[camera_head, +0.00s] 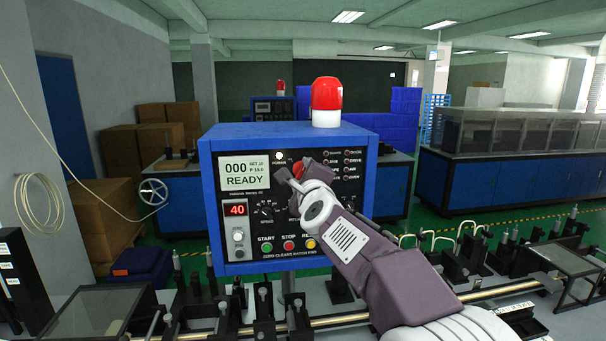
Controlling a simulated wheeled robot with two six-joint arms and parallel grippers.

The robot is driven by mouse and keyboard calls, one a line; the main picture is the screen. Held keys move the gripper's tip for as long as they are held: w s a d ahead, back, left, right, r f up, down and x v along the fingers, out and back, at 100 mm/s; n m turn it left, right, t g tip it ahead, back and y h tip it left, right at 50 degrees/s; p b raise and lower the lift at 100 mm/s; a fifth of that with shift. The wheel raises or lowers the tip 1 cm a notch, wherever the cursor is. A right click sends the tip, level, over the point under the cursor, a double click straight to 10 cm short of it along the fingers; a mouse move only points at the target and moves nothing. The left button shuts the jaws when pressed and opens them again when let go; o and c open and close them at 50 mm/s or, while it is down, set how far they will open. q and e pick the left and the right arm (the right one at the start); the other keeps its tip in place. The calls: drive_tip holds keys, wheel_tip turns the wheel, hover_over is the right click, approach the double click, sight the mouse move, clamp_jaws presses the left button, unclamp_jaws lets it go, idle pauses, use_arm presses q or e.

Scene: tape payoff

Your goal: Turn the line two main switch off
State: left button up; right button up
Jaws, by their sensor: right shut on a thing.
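The blue control box (360,172) stands in the middle, its black front panel facing me. Its display (245,173) reads "000" and "READY", and a small red readout (236,209) shows 40. A white round lamp (280,157) looks lit near the panel's top. My right gripper (290,175) reaches in from the lower right to the panel's upper middle. It is shut on a red switch knob (299,168), of which only a little shows. The wrist hides the switch's label and setting. My left gripper is out of view.
A red beacon (327,94) stands on the box. Green, red and yellow buttons sit low on the panel, the red one (289,245) labelled STOP. Metal fixtures and a rail (330,320) run below. A similar box (272,108) stands behind; cartons are at left.

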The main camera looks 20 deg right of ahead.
drive_tip(key=n, duration=0.3)
drive_tip(key=shift+n+p, duration=0.3)
drive_tip(key=shift+n, duration=0.1)
drive_tip(key=n, duration=0.3)
drive_tip(key=shift+n+p, duration=0.3)
drive_tip(key=shift+p, duration=0.1)
drive_tip(key=n+p, duration=0.1)
drive_tip(key=n, duration=0.2)
drive_tip(key=shift+n+p, duration=0.35)
drive_tip(key=shift+n, duration=1.45)
drive_tip(key=shift+f+n, duration=0.1)
drive_tip(key=shift+n, duration=0.2)
drive_tip(key=o, duration=1.4)
